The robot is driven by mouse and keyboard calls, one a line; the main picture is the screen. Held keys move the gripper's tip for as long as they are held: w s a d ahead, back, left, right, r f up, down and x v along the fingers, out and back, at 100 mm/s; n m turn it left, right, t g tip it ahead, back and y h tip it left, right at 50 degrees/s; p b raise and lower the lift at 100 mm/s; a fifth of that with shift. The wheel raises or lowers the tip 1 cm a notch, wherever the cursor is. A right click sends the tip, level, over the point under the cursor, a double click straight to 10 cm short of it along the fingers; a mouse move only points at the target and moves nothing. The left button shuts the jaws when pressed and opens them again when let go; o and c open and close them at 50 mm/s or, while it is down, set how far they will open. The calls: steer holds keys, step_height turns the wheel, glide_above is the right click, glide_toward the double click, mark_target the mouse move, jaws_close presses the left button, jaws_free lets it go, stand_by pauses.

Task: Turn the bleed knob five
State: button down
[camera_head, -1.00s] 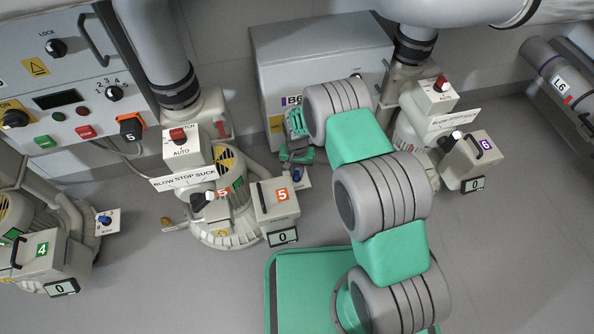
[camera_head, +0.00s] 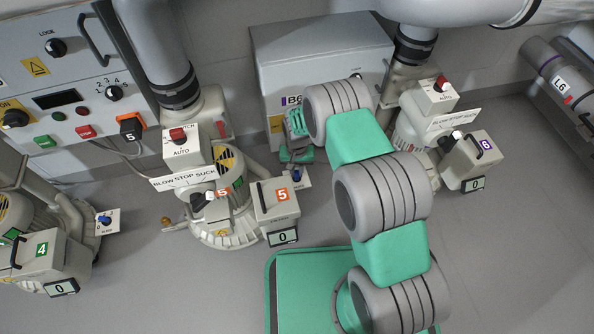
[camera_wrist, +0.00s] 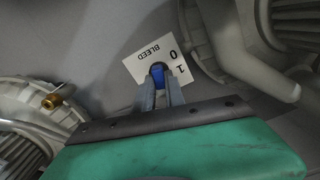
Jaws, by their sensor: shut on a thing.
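The bleed knob of blower five is small and blue. It sits on a white plate (camera_wrist: 139,64) beside the blower marked 5 (camera_head: 277,205). In the wrist view the blue knob (camera_wrist: 157,73) is between the two grey fingers of my gripper (camera_wrist: 161,82), which is shut on it. The plate's BLEED, 0 and 1 marks show upside down there. In the head view the knob (camera_head: 296,174) is a small blue spot below my gripper (camera_head: 297,164). The fingers hide part of the knob, and its exact setting is hard to tell.
Blower 4's box (camera_head: 40,262) stands at the left, with its own blue knob (camera_head: 105,219). Blower 6's box (camera_head: 471,160) stands at the right. A grey cabinet (camera_head: 285,55) is behind my gripper. A brass fitting (camera_wrist: 52,101) shows in the wrist view.

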steer(key=n, duration=0.4)
steer(key=shift+a, duration=0.1)
steer(key=n, duration=0.4)
steer(key=shift+a+n, duration=0.1)
steer(key=shift+n, duration=0.2)
steer(key=n, duration=0.3)
steer(key=shift+s+n, duration=0.1)
steer(key=shift+n, duration=0.2)
steer(key=shift+s+n, duration=0.1)
steer(key=shift+n, duration=1.9)
steer(key=shift+a, duration=0.1)
steer(key=c, duration=1.4)
jaws_free()
steer(key=shift+r, duration=0.1)
step_height(320, 180, up, 8)
steer(key=p, duration=0.3)
steer(key=shift+f, duration=0.2)
